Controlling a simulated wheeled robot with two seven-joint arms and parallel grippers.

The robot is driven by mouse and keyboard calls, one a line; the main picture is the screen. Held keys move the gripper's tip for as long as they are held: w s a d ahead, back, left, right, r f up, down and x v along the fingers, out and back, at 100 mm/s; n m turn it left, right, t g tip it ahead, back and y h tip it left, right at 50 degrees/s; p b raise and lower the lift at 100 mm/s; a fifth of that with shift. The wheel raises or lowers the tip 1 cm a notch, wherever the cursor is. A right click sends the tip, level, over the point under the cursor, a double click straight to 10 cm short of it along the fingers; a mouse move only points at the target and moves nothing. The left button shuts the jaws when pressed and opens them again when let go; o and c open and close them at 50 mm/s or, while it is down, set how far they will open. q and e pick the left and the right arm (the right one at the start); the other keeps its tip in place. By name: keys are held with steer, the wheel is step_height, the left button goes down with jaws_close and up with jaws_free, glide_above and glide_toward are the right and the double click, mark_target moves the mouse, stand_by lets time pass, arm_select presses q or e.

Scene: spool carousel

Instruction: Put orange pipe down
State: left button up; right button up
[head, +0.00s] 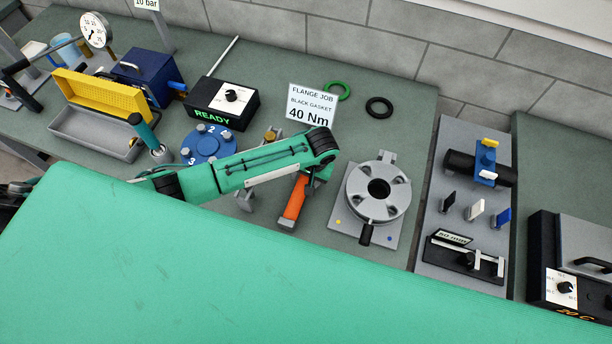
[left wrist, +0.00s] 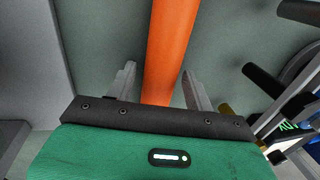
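The orange pipe (head: 294,199) lies slanted over the bench at mid-picture in the head view. Its lower end is at a small grey block (head: 287,224), and its upper end is hidden under my left arm. In the left wrist view the orange pipe (left wrist: 168,50) runs between the two fingers of my left gripper (left wrist: 159,85). Whether the pipe rests on the block is unclear. My right gripper is not in view.
A grey round fixture (head: 378,192) stands right of the pipe. Another grey block (head: 245,201) and a blue numbered flange (head: 208,146) are to the left. A sign (head: 312,106) stands behind. A grey panel (head: 430,240) with several fittings is farther right.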

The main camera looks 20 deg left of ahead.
arm_select(q)
steer(key=shift+r, duration=0.15)
steer(key=shift+r, duration=0.2)
steer(key=r+b, duration=0.1)
steer(key=r, duration=0.2)
steer(key=d+r+b, duration=0.1)
steer(key=r, duration=0.3)
steer(key=d+r+b, duration=0.1)
steer(key=r, duration=0.3)
steer(key=shift+d+r, duration=0.15)
steer(key=shift+r, duration=0.1)
